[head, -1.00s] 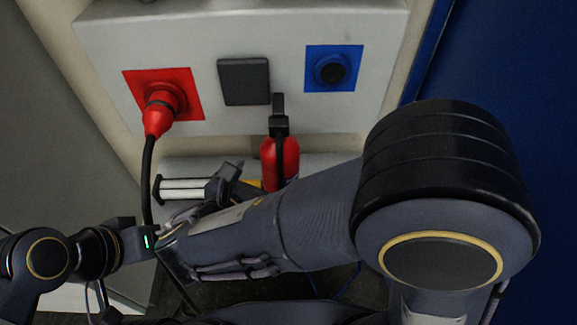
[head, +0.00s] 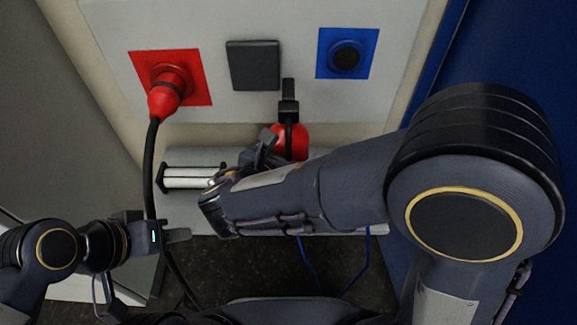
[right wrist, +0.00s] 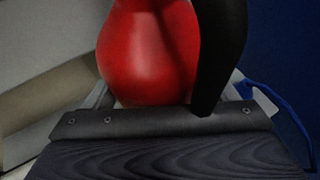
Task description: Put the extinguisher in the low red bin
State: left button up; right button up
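The extinguisher (head: 288,142) is a small red bottle with a black top, standing against the panel below the sockets; my right arm hides its lower part. In the right wrist view its red body (right wrist: 148,55) is large and close, with a black hose on its right. My right gripper (head: 262,150) is right at the extinguisher. Its pale finger parts show apart on both sides of the bottle in the wrist view, so it looks open; contact is unclear. My left gripper (head: 178,236) is low at left, beside the black cable, with nothing visible in it. No red bin shows.
A red plug (head: 165,92) sits in a red-plated socket, and its black cable (head: 149,170) hangs down near my left gripper. A blue-plated socket (head: 346,54) is at upper right. A white cylinder with black ends (head: 190,178) lies left of the extinguisher. A blue wall bounds the right.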

grip_shut()
jog(key=shift+r, duration=0.2)
